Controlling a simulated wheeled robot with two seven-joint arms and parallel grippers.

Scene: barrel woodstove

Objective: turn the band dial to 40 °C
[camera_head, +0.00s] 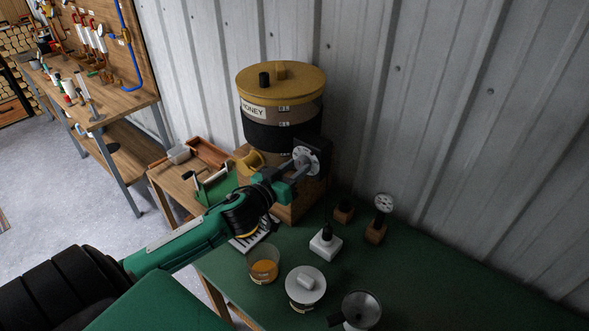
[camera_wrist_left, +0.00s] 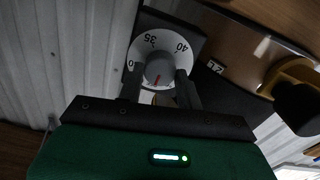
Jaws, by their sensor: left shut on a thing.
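The band dial (camera_head: 308,157) is a white numbered disc on a dark box at the right side of the honey tank (camera_head: 262,122). In the left wrist view the dial face (camera_wrist_left: 147,45) shows 35 at the upper left and 40 at the upper right; another number at the left edge is partly cut off by shadow. My left gripper (camera_head: 297,168) is shut on the dial's grey centre knob (camera_wrist_left: 160,69), one finger on each side. A short red mark shows low on the knob, pointing down in that view. The lower part of the face is hidden by the gripper. My right gripper is not in view.
The tank has a yellow lid (camera_head: 281,80) and a dark band, and stands on a wooden block. On the green table (camera_head: 420,270) are a jar of honey (camera_head: 263,264), a white-lidded jar (camera_head: 305,287), a metal funnel (camera_head: 361,309) and a small gauge (camera_head: 384,203). A corrugated wall stands close behind.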

